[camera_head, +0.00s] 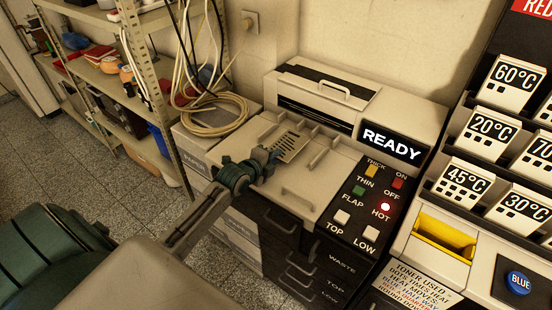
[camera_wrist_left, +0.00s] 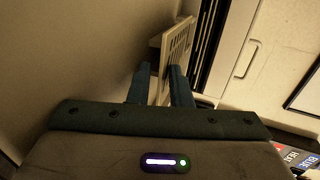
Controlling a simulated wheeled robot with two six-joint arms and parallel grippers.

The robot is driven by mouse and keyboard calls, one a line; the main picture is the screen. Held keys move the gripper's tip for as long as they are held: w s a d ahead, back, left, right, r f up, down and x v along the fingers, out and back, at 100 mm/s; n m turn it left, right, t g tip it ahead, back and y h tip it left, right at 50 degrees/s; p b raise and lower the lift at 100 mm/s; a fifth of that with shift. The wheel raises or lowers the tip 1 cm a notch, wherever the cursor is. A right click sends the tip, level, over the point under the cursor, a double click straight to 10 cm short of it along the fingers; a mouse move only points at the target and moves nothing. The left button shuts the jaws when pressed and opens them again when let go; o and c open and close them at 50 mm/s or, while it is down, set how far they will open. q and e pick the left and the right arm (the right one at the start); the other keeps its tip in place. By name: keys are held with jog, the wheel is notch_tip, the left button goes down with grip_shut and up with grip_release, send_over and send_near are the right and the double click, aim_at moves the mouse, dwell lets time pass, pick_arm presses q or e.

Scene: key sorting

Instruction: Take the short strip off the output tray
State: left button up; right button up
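The short strip (camera_head: 291,144) is a pale, thin piece with rows of dark slots. In the head view it lies at the left part of the beige output tray (camera_head: 325,167), by the tip of my left gripper (camera_head: 268,160). In the left wrist view, the strip (camera_wrist_left: 178,48) stands edge-on between the two dark fingers of my left gripper (camera_wrist_left: 160,75). The fingers look closed on its near end and cover part of it. I cannot tell whether the strip's underside still touches the tray. My right gripper is not in view.
A READY sign (camera_head: 391,144) and a button panel (camera_head: 366,210) adjoin the tray on the right. Raised ribs and a handle (camera_head: 298,197) stand on the tray area. Coiled cable (camera_head: 215,112) lies behind left. Temperature cartridges (camera_head: 490,133) fill a rack at the right.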

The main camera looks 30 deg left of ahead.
pick_arm(q)
grip_shut()
notch_tip(320, 180, up, 2)
jog(key=shift+r+p, duration=0.1)
jog(key=shift+p, duration=0.7)
